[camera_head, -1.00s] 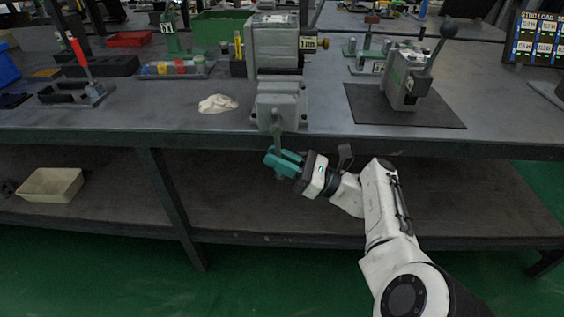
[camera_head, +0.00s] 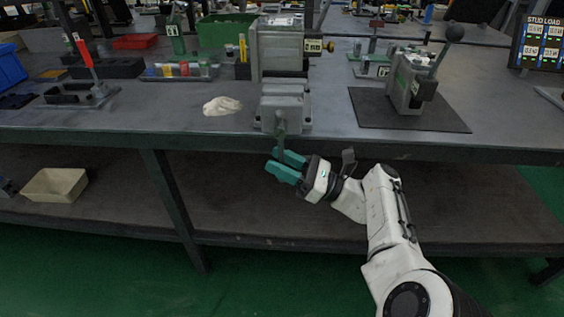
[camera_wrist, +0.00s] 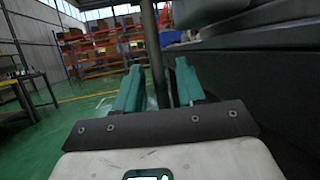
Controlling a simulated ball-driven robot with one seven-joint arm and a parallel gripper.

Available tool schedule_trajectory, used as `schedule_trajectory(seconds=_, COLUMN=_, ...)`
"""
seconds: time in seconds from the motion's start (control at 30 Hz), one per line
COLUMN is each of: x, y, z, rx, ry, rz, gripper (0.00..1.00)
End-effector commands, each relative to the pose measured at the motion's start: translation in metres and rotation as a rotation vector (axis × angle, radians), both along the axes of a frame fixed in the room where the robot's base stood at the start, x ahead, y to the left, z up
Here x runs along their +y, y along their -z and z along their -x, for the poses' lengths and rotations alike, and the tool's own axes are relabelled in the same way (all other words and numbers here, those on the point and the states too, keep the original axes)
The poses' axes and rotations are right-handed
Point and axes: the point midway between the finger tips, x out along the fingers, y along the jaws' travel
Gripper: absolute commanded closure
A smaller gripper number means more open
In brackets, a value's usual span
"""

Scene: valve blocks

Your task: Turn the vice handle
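The grey vice (camera_head: 284,106) stands at the front edge of the workbench. Its handle (camera_head: 282,141) is a thin bar hanging nearly upright from the vice's front, below the tabletop edge. My gripper (camera_head: 285,166) has teal fingers and is at the handle's lower part, in front of the bench. In the wrist view, the handle (camera_wrist: 156,55) rises between the two fingers of my gripper (camera_wrist: 159,88), with a gap visible on each side. The fingers are open around the bar. The handle's lower end is hidden by the gripper.
A lever press on a dark mat (camera_head: 440,121) stands to the right. A pale cloth (camera_head: 222,106) lies left of the vice. The bench edge (camera_head: 400,152) runs just above my arm. A lower shelf (camera_head: 225,205) lies behind it, with a beige bin (camera_head: 55,186) at left.

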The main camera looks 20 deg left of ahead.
Motion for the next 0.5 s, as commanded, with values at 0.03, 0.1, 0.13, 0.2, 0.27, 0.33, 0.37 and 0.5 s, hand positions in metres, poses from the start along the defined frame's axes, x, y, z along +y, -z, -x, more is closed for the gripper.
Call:
schedule_trajectory(seconds=0.03, x=0.0, y=-0.001, z=0.0, rx=-0.001, ry=0.0, rz=-0.001, gripper=0.61)
schedule_trajectory(seconds=0.1, x=-0.001, y=0.0, z=0.0, rx=-0.001, ry=0.0, rz=-0.001, gripper=0.61)
schedule_trajectory(seconds=0.13, x=-0.002, y=0.0, z=-0.001, rx=-0.001, ry=0.0, rz=-0.001, gripper=0.61)
schedule_trajectory(seconds=0.2, x=-0.007, y=0.002, z=-0.002, rx=0.0, ry=0.001, rz=-0.001, gripper=0.61)
schedule_trajectory(seconds=0.27, x=-0.014, y=0.005, z=-0.003, rx=-0.001, ry=0.004, rz=-0.001, gripper=0.61)
schedule_trajectory(seconds=0.33, x=-0.024, y=0.01, z=-0.005, rx=0.0, ry=0.003, rz=0.0, gripper=0.61)
schedule_trajectory(seconds=0.37, x=-0.03, y=0.013, z=-0.005, rx=0.0, ry=0.003, rz=0.0, gripper=0.61)
schedule_trajectory(seconds=0.5, x=-0.056, y=0.025, z=-0.01, rx=0.001, ry=0.004, rz=0.0, gripper=0.61)
